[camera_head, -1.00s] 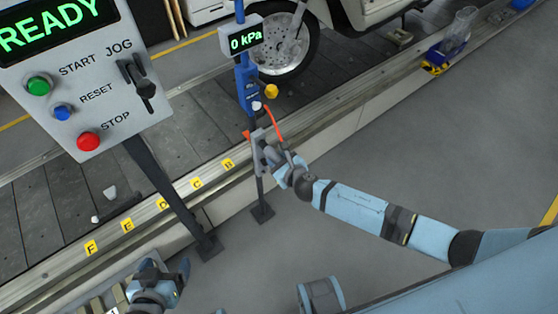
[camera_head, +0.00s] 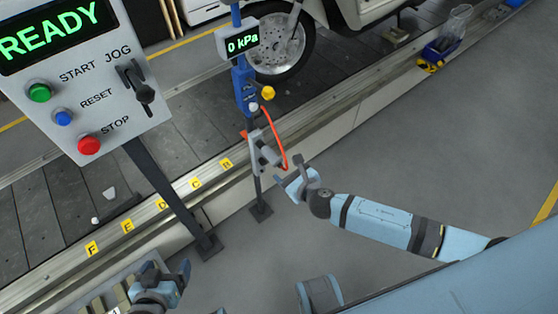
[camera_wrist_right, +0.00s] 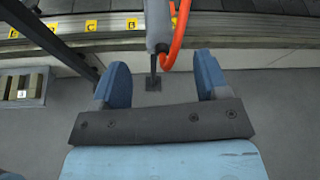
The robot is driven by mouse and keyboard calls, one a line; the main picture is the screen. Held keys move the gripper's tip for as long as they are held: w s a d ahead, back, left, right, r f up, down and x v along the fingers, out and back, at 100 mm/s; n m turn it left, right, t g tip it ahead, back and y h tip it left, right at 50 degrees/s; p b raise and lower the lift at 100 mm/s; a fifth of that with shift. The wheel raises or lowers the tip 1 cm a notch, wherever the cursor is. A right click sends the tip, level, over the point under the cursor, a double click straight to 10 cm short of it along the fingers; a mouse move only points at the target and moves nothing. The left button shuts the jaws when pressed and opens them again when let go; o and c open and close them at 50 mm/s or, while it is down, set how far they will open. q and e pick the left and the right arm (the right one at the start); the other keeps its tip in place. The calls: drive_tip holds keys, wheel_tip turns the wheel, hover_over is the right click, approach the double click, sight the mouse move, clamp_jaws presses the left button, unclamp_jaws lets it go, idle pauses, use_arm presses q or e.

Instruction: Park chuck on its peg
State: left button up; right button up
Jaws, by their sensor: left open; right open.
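The grey chuck (camera_head: 263,150) with its orange hose (camera_head: 281,138) is at the blue post (camera_head: 245,85), below the gauge reading 0 kPa. It also shows in the right wrist view (camera_wrist_right: 158,24), beyond the fingertips. The peg itself is not clear to see behind the chuck, so the exact seating cannot be told. My right gripper (camera_head: 288,179) is open and empty, just below and right of the chuck with a small gap. Its two blue fingers (camera_wrist_right: 160,76) stand wide apart in the right wrist view. My left gripper (camera_head: 176,280) is open at the bottom left, far from the chuck.
A control panel (camera_head: 150,128) reading READY stands on a dark post at left. A slat conveyor (camera_head: 60,185) with yellow letter tags runs behind and carries a vehicle with a wheel (camera_head: 283,45). A blue bin (camera_head: 440,50) is at upper right. The grey floor at right is clear.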

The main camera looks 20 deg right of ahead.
drive_tip(key=v, duration=0.5)
drive_tip(key=shift+s+r, duration=0.15)
drive_tip(key=shift+s, duration=0.2)
